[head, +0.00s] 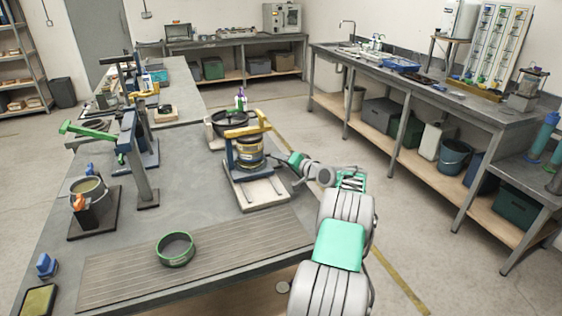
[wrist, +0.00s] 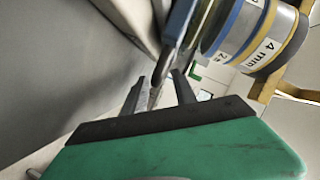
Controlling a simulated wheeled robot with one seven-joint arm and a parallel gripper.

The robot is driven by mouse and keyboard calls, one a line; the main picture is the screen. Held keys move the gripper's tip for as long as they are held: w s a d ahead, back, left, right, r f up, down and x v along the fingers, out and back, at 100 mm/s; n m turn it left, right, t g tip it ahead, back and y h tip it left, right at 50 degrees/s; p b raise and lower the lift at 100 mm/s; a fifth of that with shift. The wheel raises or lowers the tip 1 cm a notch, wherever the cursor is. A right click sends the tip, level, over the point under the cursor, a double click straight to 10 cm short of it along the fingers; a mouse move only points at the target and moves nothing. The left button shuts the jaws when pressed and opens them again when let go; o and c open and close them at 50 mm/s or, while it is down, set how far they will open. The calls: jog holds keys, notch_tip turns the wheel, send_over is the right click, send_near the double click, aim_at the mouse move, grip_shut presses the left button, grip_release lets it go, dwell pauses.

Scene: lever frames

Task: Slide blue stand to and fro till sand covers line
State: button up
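The blue stand (head: 229,153) with a yellow top bar (head: 247,131) stands on a pale base (head: 262,193) near the middle of the bench. It holds a stack of round sieves (head: 250,150). In the wrist view the stack (wrist: 262,38) shows a "4 mm" label, beside a blue upright (wrist: 181,28). My gripper (head: 285,160) is at the stand's right side. In the wrist view its two fingers (wrist: 160,82) are apart with a visible gap, close to the upright's lower end; contact is unclear. I cannot make out any sand or line.
A green-rimmed sieve (head: 175,249) lies on a ribbed mat (head: 110,277) at the front. Left are a post with a green lever (head: 88,131) and a pan of sand-coloured material (head: 88,190).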

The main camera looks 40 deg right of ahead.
jog(key=v, duration=0.8)
jog(key=shift+f+b, duration=0.1)
jog(key=shift+b, duration=0.3)
jog(key=shift+w, duration=0.1)
